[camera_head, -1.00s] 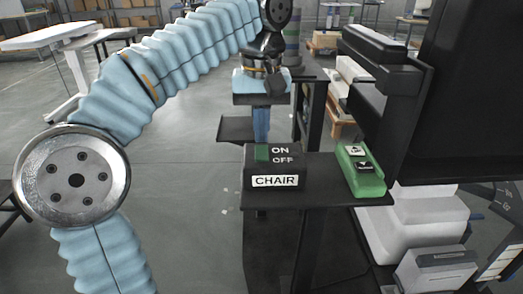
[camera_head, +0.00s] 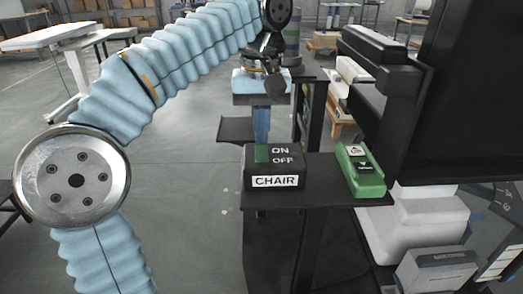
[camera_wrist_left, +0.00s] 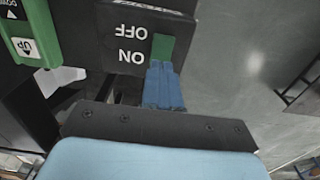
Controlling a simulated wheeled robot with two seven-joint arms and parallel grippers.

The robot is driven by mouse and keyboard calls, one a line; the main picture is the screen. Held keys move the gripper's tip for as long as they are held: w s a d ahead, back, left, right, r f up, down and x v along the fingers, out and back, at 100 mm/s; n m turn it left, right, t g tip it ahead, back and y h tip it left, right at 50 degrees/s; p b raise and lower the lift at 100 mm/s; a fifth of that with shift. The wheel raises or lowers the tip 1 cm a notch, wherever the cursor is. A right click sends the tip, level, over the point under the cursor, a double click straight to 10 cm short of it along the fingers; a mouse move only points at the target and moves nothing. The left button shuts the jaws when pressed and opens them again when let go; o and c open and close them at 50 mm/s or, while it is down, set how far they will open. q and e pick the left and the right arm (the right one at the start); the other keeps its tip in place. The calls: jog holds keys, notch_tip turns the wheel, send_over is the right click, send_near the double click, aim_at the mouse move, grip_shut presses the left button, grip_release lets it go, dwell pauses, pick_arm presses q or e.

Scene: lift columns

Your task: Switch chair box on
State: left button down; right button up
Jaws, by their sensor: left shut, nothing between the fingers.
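The chair box (camera_head: 258,180) is a black box with a white CHAIR label, standing on a dark shelf. Its green switch (camera_head: 262,154) sits left of the ON and OFF words. In the left wrist view the switch (camera_wrist_left: 162,46) shows beside the upside-down words. My left gripper (camera_head: 262,138) points down at the far edge of the box top, its blue fingers together and empty. In the left wrist view the fingertips (camera_wrist_left: 161,64) are at the ON end of the switch. I cannot tell whether they touch it, nor which way it is set. My right gripper is out of view.
A green control (camera_head: 371,184) with UP and DOWN buttons stands right of the box on the shelf (camera_head: 320,190). A large black panel (camera_head: 470,90) rises at the right. Open grey floor lies left of the shelf.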

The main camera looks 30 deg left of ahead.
aim_at(262, 148)
pick_arm(q)
jog(key=shift+f+b, duration=0.65)
jog(key=shift+f, duration=0.3)
dwell(0.8)
notch_tip(262, 148, up, 3)
jog(key=p, duration=0.3)
jog(key=shift+f, duration=0.15)
notch_tip(262, 148, up, 2)
jog(key=shift+r+p, duration=0.1)
jog(key=shift+p, duration=0.6)
jog(key=shift+r, duration=1.1)
